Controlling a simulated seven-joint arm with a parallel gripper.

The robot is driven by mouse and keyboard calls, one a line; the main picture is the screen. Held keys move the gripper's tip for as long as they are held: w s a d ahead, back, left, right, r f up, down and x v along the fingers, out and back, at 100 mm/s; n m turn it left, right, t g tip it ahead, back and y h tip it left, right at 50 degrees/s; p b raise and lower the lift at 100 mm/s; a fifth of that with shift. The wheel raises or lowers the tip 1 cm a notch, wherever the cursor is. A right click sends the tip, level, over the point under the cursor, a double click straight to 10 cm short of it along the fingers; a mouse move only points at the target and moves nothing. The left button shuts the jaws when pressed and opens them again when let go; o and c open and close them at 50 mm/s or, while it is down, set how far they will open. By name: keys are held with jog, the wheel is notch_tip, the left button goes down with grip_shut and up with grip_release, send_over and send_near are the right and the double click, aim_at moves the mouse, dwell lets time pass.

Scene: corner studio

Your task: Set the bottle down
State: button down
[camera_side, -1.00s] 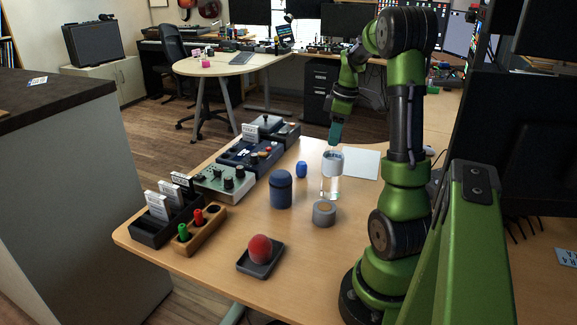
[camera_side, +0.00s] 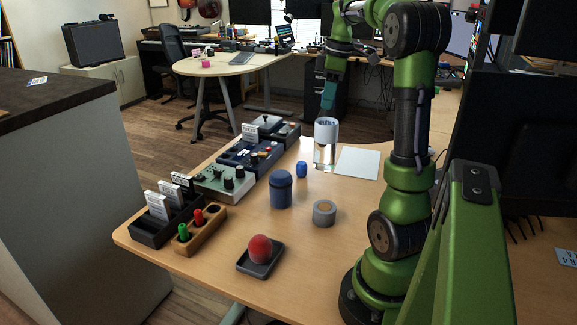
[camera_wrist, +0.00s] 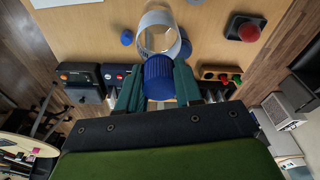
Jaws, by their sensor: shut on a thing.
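The bottle (camera_side: 325,135) is clear, with a white label band, and hangs upright beneath my gripper in the side view. My gripper (camera_side: 327,108) is shut on its top. In the wrist view the teal fingers of my gripper (camera_wrist: 158,95) close on both sides of the ribbed blue cap (camera_wrist: 158,76), and the pale bottle body (camera_wrist: 158,12) shows beyond it. The base appears near the left edge of the white sheet in the side view. The exact gap between base and table cannot be told.
Control boxes (camera_side: 225,181) line the left edge.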

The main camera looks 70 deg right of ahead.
jog(key=w+a+n+y, duration=0.1)
jog(key=w+a+n, duration=0.2)
jog(key=a+n, duration=0.75)
jog(key=s+a+f+n+g, duration=0.1)
jog(key=s+a+f+n, duration=0.15)
jog(key=a, duration=0.45)
jog(key=s+a+f+n+g, duration=0.1)
jog(key=s+a+f+n, duration=0.15)
jog(key=a, duration=0.35)
jog(key=w+d+f, duration=0.2)
jog(key=w+f, duration=0.1)
jog(key=w, duration=0.5)
jog(key=w+d+f, duration=0.2)
jog(key=w, duration=0.6)
jog(key=shift+f, duration=0.4)
jog(key=shift+w+f+m, duration=0.1)
jog(key=shift+m, duration=0.15)
jog(key=c, duration=0.8)
grip_release()
jog(key=shift+f, duration=0.1)
jog(key=shift+o, duration=0.2)
